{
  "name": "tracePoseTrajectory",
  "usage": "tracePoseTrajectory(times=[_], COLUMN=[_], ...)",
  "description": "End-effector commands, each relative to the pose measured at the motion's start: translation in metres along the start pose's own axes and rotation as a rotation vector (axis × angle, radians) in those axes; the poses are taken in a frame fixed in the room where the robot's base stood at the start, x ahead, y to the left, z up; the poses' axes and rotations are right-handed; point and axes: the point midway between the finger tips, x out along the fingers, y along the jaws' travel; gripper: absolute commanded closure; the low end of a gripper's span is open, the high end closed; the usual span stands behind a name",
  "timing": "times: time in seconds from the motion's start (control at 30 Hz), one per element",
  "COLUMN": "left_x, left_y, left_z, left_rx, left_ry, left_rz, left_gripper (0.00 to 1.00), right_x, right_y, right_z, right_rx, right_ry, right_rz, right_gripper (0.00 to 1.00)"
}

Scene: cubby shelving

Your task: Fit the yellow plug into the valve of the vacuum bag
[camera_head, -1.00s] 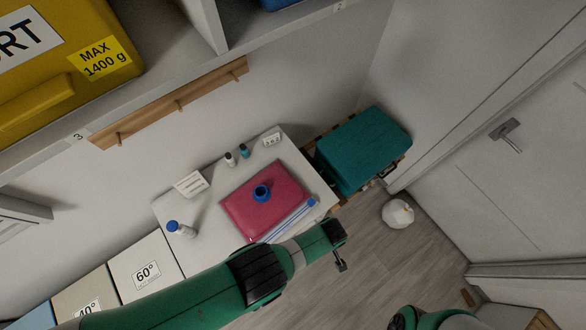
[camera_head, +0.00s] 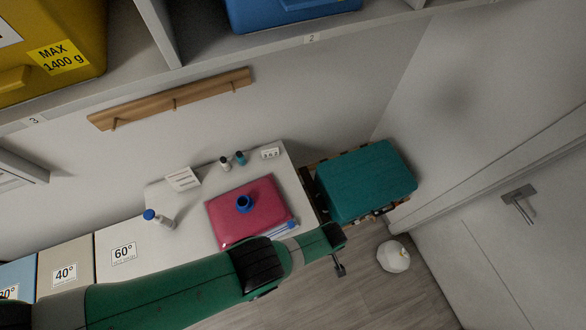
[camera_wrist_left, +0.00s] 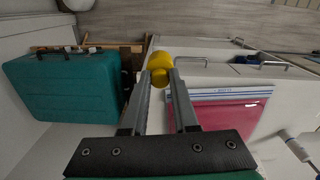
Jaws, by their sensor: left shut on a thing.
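The pink-red vacuum bag (camera_head: 222,222) lies flat on a white cabinet top, with its round blue valve (camera_head: 244,204) open upward. My left gripper (camera_head: 339,268) is off the right front edge of that cabinet, apart from the bag. In the left wrist view, the gripper (camera_wrist_left: 161,80) is shut on the yellow plug (camera_wrist_left: 160,62), which sits at its fingertips. The plug does not show clearly in the head view. The bag also shows in the left wrist view (camera_wrist_left: 215,118), right of the fingers; its valve is not seen there. My right gripper is out of view.
A teal suitcase (camera_head: 365,182) stands right of the cabinet. A white sack (camera_head: 393,257) is on the floor. Small bottles (camera_head: 239,158), a blue-capped bottle (camera_head: 158,218) and a card (camera_head: 183,179) stand around the bag. A shelf with a blue box (camera_head: 290,12) and a peg rail (camera_head: 170,98) are above.

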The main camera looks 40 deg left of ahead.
Motion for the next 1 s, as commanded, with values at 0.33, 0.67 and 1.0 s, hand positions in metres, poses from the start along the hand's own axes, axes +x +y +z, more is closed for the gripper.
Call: tracePoseTrajectory(times=[0.33,0.67,1.0], left_x=[0.01,0.022,0.026], left_y=[-0.017,-0.099,-0.151], left_z=[-0.122,-0.275,-0.325], left_rx=[-0.316,-0.767,-0.957], left_ry=[-0.006,-0.01,-0.009], left_rz=[0.008,0.026,0.035], left_gripper=[1.0,1.0,1.0], right_x=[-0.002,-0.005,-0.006], right_y=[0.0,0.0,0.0], right_z=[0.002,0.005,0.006], right_rx=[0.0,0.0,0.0], right_ry=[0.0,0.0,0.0], right_rz=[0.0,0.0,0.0], right_gripper=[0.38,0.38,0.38])
